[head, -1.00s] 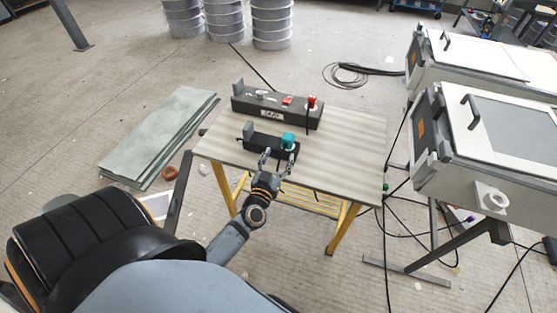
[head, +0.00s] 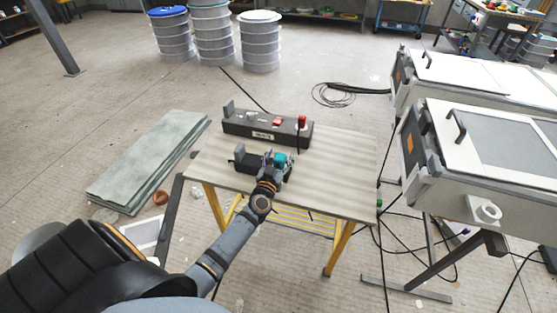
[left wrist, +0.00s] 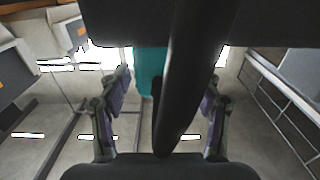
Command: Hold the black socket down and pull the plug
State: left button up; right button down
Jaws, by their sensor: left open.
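The black socket (head: 246,165) is a small dark block near the front of the table, with a grey upright piece at its left end. The teal plug (head: 280,158) stands at its right end. My left gripper (head: 278,168) is at the plug, partly covering it and the socket. In the left wrist view my open fingers stand either side of the teal plug (left wrist: 149,72), with gaps visible beside it. A thick black cable-like part (left wrist: 184,80) crosses in front of the plug. Contact is unclear. My right gripper is out of view.
A longer black block (head: 255,128) with red parts stands behind on the table (head: 345,165). The table's right side is clear. White machines (head: 480,150) stand at right, with cables on the floor. Green-grey sheets (head: 150,165) lie at left.

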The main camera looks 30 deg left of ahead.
pick_arm(q)
jog(key=shift+c, duration=0.3)
grip_shut()
dwell(0.3)
jog(key=shift+c, duration=1.5)
grip_release()
jog(key=o, duration=0.3)
jog(key=shift+o, duration=0.2)
